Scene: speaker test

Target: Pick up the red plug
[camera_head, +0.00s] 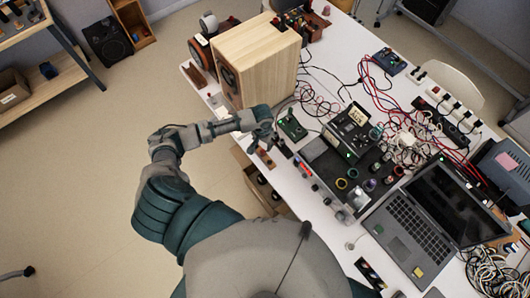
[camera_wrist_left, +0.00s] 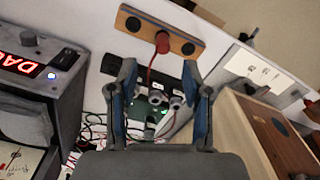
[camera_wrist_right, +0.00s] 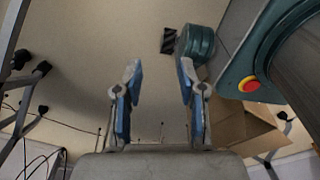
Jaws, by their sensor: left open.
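The red plug (camera_wrist_left: 162,42) shows in the left wrist view, seated in the middle of a wooden panel (camera_wrist_left: 182,36) between two black sockets. A red cable runs down from it between my fingers. My left gripper (camera_wrist_left: 158,80) is open, with its fingertips below the plug in the picture and apart from it. In the head view my left gripper (camera_head: 262,122) is over the table's near edge, by the wooden speaker; I cannot make out the plug there. My right gripper (camera_wrist_right: 160,72) is open and empty in the right wrist view, over the floor.
The wooden speaker (camera_head: 272,62) stands close to my left gripper. A green circuit board (camera_head: 292,126), a black instrument (camera_head: 350,128), an open laptop (camera_head: 415,222) and tangled cables crowd the white table (camera_head: 345,85). An open cardboard box (camera_wrist_right: 240,128) shows in the right wrist view.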

